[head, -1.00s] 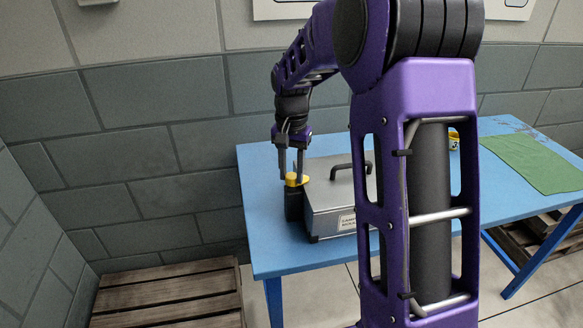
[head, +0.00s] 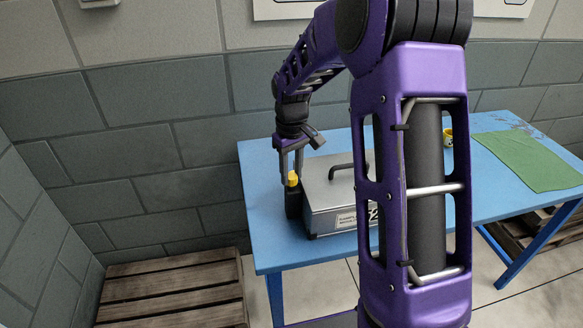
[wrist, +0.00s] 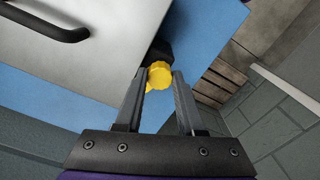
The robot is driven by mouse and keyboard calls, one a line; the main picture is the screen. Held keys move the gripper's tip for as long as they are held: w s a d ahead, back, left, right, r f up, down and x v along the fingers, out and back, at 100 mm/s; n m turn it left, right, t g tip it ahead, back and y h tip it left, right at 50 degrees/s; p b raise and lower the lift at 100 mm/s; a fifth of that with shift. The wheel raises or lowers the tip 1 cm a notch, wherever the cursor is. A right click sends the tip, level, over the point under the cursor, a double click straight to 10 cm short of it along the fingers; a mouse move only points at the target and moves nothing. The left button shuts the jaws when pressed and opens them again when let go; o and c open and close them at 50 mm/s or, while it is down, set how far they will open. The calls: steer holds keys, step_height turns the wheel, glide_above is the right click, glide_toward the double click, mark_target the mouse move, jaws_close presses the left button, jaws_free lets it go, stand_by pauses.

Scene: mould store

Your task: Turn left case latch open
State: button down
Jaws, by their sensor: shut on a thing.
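The grey metal case (head: 326,187) stands on the blue table and has a black handle (head: 340,172) on its lid. It also shows in the wrist view (wrist: 100,62). At its left end is a black block (head: 292,206) with the yellow latch (head: 293,180) on top. My gripper (head: 292,177) points down over this end, with its fingers on either side of the latch, shut on it. In the wrist view, the round yellow latch top (wrist: 160,74) sits between the fingertips (wrist: 158,80). A small yellow part below it is partly hidden by a finger.
The blue table (head: 262,232) has clear room at its left end. A green cloth (head: 525,160) and a small yellow container (head: 448,138) are to the right. A slatted wooden pallet (head: 172,290) is on the floor at lower left. A block wall stands behind.

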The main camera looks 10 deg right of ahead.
mark_target(292, 176)
steer(key=shift+n+p, duration=0.8)
steer(key=shift+n, duration=1.4)
steer(key=c, duration=0.5)
jaws_free()
step_height(292, 176, up, 18)
steer(key=shift+f+p, duration=0.25)
steer(key=shift+p, duration=0.25)
